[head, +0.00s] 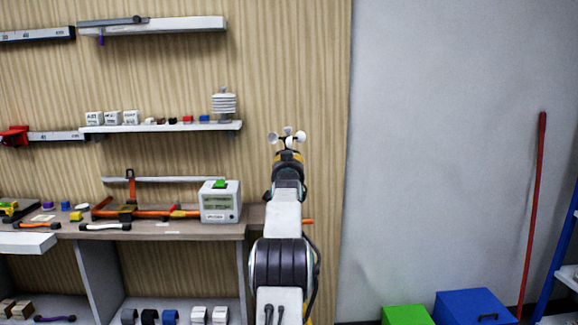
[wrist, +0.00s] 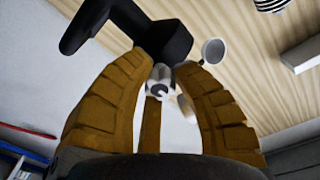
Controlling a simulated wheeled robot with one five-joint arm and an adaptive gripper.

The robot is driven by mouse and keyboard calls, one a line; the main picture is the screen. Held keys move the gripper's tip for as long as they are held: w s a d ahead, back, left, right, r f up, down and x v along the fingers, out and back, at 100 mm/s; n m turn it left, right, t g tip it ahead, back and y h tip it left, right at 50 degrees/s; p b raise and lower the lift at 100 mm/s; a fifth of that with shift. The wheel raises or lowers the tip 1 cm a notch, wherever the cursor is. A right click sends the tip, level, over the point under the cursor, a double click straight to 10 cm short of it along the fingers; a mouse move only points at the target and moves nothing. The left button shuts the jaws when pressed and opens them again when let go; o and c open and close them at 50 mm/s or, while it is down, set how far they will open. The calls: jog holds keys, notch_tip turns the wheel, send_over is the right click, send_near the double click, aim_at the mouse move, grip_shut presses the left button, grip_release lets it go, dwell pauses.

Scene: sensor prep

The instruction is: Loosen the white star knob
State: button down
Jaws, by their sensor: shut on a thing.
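My gripper (wrist: 164,66) has its brown fingers closed around a small pale part between the tips, which I take for the white star knob (wrist: 160,76). The fingers hide most of it, so its star shape cannot be made out. A black block-like body (wrist: 163,38) sits right beyond the fingertips, with a dark arm reaching to the upper left. In the head view my gripper (head: 289,156) is raised at the end of my arm, just below an anemometer with pale cups (head: 287,136). The knob is hidden there.
A workbench (head: 165,232) with tools and a white box-shaped device (head: 220,203) stands left of my arm. Wall shelves (head: 160,127) hold small blocks and a white louvred shield (head: 224,105). Green (head: 406,315) and blue (head: 473,307) boxes are at lower right. The grey wall area is open.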

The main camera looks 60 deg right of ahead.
jog(key=shift+r, duration=0.3)
jog(key=c, duration=1.4)
grip_release()
jog(key=o, duration=0.5)
jog(key=shift+f, duration=0.2)
jog(key=shift+c, duration=0.2)
jog(key=shift+a, duration=0.1)
jog(key=v, duration=1.1)
jog(key=shift+s+a, duration=0.2)
jog(key=shift+a, duration=0.15)
